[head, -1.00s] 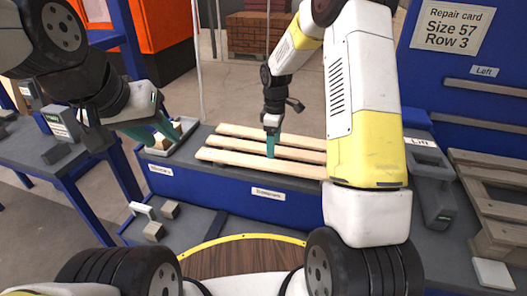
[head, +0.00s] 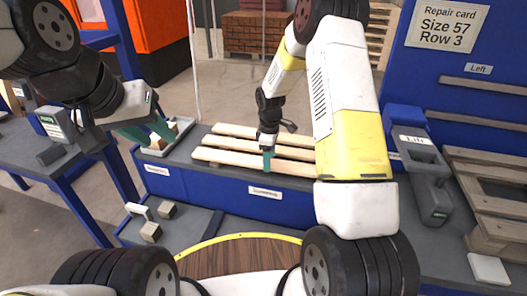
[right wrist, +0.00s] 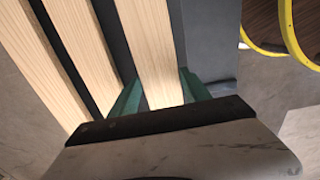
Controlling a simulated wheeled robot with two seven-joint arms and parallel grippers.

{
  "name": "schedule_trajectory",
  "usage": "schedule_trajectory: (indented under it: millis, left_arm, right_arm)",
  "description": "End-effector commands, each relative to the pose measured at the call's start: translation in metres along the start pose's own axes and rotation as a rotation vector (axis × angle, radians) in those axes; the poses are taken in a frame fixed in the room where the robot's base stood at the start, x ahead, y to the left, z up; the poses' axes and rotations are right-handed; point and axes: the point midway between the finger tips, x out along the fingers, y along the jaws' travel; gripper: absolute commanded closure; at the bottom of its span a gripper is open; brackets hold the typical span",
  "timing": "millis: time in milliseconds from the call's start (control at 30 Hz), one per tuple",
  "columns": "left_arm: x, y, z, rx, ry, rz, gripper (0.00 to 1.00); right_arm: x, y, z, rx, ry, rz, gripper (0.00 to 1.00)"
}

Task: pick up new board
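Several pale new boards lie side by side on the blue bench; the near board (head: 255,162) is the closest to me. My right gripper (head: 268,160) points down at the near board in the head view. In the right wrist view its teal fingers (right wrist: 160,88) stand on either side of one board (right wrist: 150,50), near that board's end. They look open around it, and firm contact does not show. My left gripper (head: 150,132) is open, its teal fingers apart over the tray at the left end of the bench.
The grey tray (head: 183,148) holds small wood blocks. A repair card (head: 447,25) reading "Size 57 Row 3" hangs on the blue panel. A grey tool marked "Lift" (head: 425,170) and a slatted pallet (head: 495,195) stand at right. More blocks (head: 150,232) lie lower left.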

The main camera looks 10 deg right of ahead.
Motion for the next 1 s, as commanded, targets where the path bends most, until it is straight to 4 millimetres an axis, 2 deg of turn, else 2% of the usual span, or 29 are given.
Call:
schedule_trajectory:
  millis: [33, 200, 267, 633, 767, 900, 1000]
  left_arm:
    - [0.000, 0.000, 0.000, 0.000, 0.000, 0.000, 0.64]
    - [0.000, 0.000, 0.000, 0.000, 0.000, 0.000, 0.64]
    - [0.000, 0.000, 0.000, 0.000, 0.000, 0.000, 0.64]
    - [0.000, 0.000, 0.000, 0.000, 0.000, 0.000, 0.64]
    - [0.000, 0.000, 0.000, 0.000, 0.000, 0.000, 0.64]
    - [0.000, 0.000, 0.000, 0.000, 0.000, 0.000, 0.64]
    - [0.000, 0.000, 0.000, 0.000, 0.000, 0.000, 0.64]
  right_arm:
    - [0.000, 0.000, 0.000, 0.000, 0.000, 0.000, 0.56]
    - [0.000, 0.000, 0.000, 0.000, 0.000, 0.000, 0.90]
    - [0.000, 0.000, 0.000, 0.000, 0.000, 0.000, 1.00]
    - [-0.006, 0.001, 0.000, 0.001, 0.001, 0.002, 1.00]
    - [-0.019, 0.001, 0.000, 0.001, 0.001, 0.003, 1.00]
    - [-0.040, 0.001, 0.000, 0.001, 0.002, 0.004, 1.00]
    - [-0.038, -0.023, 0.006, -0.001, -0.001, -0.002, 1.00]
